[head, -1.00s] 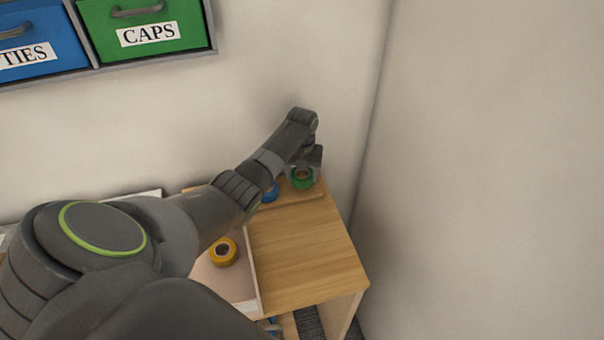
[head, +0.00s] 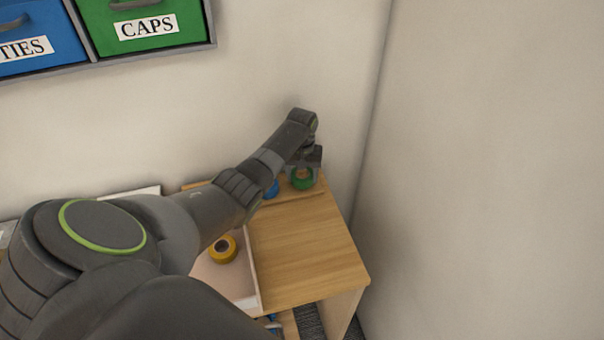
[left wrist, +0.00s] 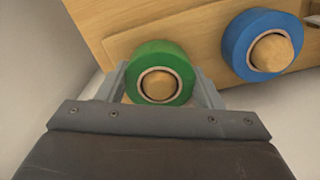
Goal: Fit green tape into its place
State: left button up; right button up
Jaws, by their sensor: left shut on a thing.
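The green tape (head: 303,180) is a roll at the back right corner of the wooden table. In the left wrist view the green tape (left wrist: 160,58) sits around a wooden peg (left wrist: 158,85), whose rounded end shows through its hole. My left gripper (left wrist: 163,78) is shut on the green tape, with one finger on each side of it. In the head view my left gripper (head: 303,165) is at the tape from above, and partly hides it. My right gripper is not in view.
A blue tape roll (left wrist: 262,46) is around a neighbouring peg; it also shows in the head view (head: 271,189). A yellow tape roll (head: 223,249) lies in a shallow tray (head: 246,304). The tabletop (head: 305,250) in front is bare. Walls stand close behind and right.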

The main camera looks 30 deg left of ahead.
pick_arm(q)
jog(key=shift+f, duration=0.45)
dwell(0.5)
jog(key=o, duration=1.1)
jog(key=shift+c, duration=0.2)
jog(key=shift+r, duration=0.7)
notch_tip(320, 180, up, 16)
